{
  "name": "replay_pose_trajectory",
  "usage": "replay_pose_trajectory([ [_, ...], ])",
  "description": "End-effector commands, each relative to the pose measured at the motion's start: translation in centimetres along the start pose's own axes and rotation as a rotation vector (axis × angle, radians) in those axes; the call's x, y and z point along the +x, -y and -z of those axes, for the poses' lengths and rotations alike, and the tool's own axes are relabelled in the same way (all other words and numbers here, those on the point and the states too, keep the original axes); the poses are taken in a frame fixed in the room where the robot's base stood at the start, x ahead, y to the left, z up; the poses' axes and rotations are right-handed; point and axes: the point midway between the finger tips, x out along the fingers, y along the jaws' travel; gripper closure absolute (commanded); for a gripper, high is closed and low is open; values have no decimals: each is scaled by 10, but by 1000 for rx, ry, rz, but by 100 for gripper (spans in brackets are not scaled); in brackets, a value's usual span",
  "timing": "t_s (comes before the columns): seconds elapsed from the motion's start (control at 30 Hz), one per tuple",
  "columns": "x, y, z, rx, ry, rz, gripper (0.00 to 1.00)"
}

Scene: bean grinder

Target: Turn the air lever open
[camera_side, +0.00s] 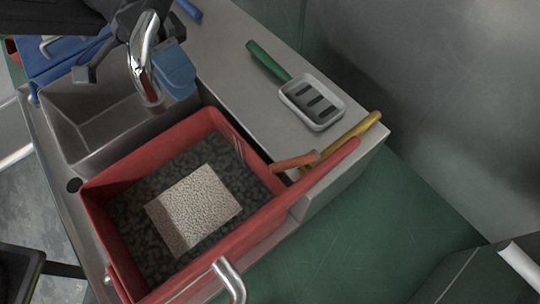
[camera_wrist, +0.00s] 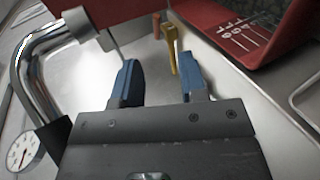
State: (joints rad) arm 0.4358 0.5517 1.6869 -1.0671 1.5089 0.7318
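No handle is labelled as the air lever, so I cannot tell which one it is. In the side view a yellow handle (camera_side: 355,131) and an orange handle (camera_side: 294,161) lie near the right end of the grey bench. A green handle (camera_side: 268,61) lies further back, and part of a blue handle (camera_side: 188,9) shows at the top. In the wrist view my gripper (camera_wrist: 161,72) is open, its two blue fingers apart with nothing between them. A yellow piece (camera_wrist: 172,48) and a small orange piece (camera_wrist: 156,25) show beyond the fingertips, apart from them.
A red bin (camera_side: 95,215) holds dark beans and a pale speckled block (camera_side: 193,208). A chrome pipe (camera_side: 144,55) rises beside a grey basin (camera_side: 97,128). A white slotted tray (camera_side: 311,102) sits on the bench. A round gauge (camera_wrist: 23,151) is at lower left in the wrist view.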

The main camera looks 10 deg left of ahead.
Motion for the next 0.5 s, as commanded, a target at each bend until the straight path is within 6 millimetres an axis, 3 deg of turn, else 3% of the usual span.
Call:
replay_pose_trajectory([
  [0.03, 13, 7, 11, 12, 20, -60, 61],
  [0.2, 38, 17, 34, 57, 37, -201, 61],
  [0.5, 59, 17, 40, 76, 41, -255, 61],
])
